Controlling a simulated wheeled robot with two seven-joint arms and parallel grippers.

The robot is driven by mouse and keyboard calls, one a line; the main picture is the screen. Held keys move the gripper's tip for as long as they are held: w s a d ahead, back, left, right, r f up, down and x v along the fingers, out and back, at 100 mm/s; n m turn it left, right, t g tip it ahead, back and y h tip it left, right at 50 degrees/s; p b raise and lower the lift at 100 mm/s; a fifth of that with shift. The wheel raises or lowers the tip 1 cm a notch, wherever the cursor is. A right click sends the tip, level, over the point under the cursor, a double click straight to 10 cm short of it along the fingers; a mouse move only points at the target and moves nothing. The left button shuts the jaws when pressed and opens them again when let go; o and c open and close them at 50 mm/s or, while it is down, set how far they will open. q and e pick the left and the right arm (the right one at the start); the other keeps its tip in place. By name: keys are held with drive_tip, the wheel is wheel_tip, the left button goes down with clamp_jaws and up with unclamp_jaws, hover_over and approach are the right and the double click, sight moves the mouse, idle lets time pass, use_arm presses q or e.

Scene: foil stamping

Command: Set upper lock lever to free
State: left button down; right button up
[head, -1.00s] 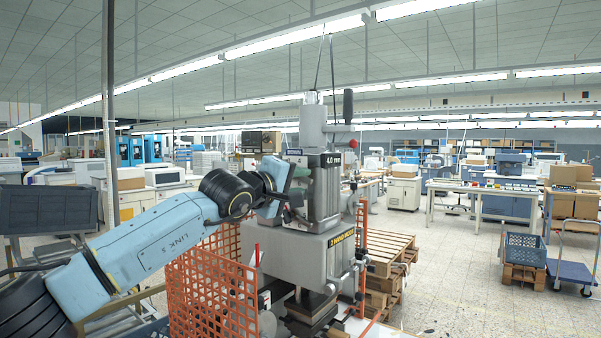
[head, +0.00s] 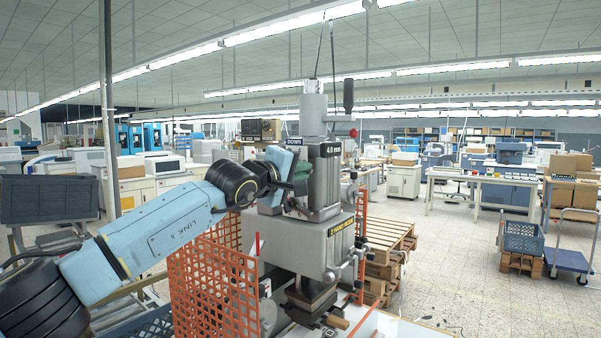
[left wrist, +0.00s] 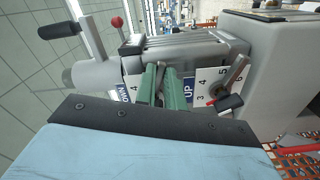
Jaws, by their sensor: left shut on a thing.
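The grey stamping machine (head: 318,250) stands in the middle of the head view. My left gripper (head: 300,186) is at the left side of its upper part. In the left wrist view my left gripper's green fingers (left wrist: 163,88) are shut on a narrow grey part between them, in front of white plates marked UP and with numbers. This part looks like the upper lock lever, but the fingers mostly hide it. A second lever with a black grip (left wrist: 230,103) and a red pointer is just right of the fingers. My right gripper is not in view.
A crank with a black handle (head: 348,96) and a red ball knob (head: 353,132) project from the machine's top. An orange mesh guard (head: 212,290) stands at its front left. Wooden pallets (head: 392,240) are behind it.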

sight(304, 146)
use_arm(q)
drive_tip(key=shift+w+a+r+n+b, duration=0.2)
drive_tip(key=shift+r+n+b, duration=0.6)
drive_tip(key=shift+n, duration=1.5)
drive_tip(key=shift+w+a+r+n+b, duration=0.15)
drive_tip(key=shift+r+n+b, duration=0.7)
drive_tip(key=shift+n, duration=1.45)
drive_tip(key=shift+w+a+r+n+b, duration=0.2)
drive_tip(key=shift+r+n+b, duration=0.6)
drive_tip(key=shift+n, duration=1.5)
drive_tip(key=shift+s+r, duration=0.15)
drive_tip(key=c, duration=1.5)
unclamp_jaws()
drive_tip(key=shift+a, duration=0.1)
